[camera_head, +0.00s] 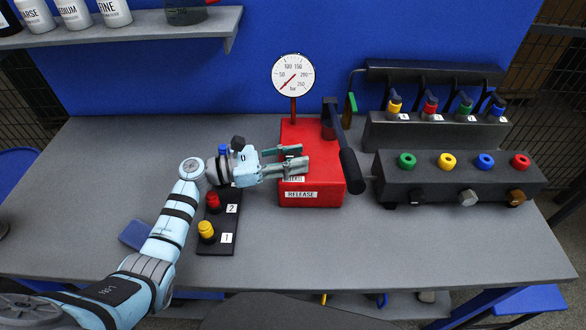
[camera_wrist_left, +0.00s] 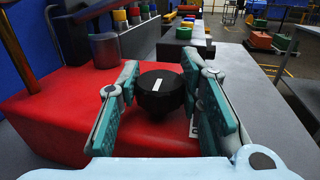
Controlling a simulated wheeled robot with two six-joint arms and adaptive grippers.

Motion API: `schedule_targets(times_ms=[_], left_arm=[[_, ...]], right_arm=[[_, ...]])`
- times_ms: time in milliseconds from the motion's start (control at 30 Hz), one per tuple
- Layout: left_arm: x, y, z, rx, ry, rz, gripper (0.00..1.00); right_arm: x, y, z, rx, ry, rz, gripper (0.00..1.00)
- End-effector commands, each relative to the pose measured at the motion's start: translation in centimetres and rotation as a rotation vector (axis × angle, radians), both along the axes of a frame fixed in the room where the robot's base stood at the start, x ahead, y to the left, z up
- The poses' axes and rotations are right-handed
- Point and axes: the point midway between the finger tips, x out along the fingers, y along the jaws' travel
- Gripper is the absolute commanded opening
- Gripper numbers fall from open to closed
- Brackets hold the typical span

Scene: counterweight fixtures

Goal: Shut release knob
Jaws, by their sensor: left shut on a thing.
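The release knob (camera_wrist_left: 160,92) is a black round knob with a white line on its face, in the left wrist view. My left gripper (camera_head: 298,159) reaches in from the left at the pump's left side. In the left wrist view its fingers (camera_wrist_left: 162,100) lie on both sides of the knob, shut on it. In the head view the knob is hidden by the gripper. My right gripper is not in view.
A pressure gauge (camera_head: 293,76) rises behind the pump, its needle low. A black lever (camera_head: 350,170) leans at the pump's right. A box with buttons (camera_head: 230,239) sits left, and a valve block (camera_head: 460,184) right. The front of the grey table (camera_head: 400,250) is clear.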

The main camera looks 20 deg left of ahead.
Motion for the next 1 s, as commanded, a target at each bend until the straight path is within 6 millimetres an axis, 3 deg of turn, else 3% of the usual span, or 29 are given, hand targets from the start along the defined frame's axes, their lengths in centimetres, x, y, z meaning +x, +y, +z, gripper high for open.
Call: schedule_targets(times_ms=[300,333,433,767,867,1000], left_arm=[[-0.1,0.0,0.0,0.004,0.004,-0.027,0.05],[-0.1,0.0,0.0,0.004,0.004,-0.027,0.38],[-0.1,0.0,0.0,0.004,0.004,-0.027,0.54],[-0.2,0.2,0.0,0.004,0.004,-0.026,0.54],[-0.8,1.4,-0.1,0.007,0.005,-0.025,0.54],[-2.4,4.6,-0.1,0.009,0.006,-0.024,0.54]], right_arm=[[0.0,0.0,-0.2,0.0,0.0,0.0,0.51],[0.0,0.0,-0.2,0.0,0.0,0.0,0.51],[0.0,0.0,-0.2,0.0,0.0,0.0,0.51],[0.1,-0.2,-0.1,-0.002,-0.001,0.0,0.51],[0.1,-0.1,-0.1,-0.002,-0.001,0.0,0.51],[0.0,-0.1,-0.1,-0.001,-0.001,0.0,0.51]])
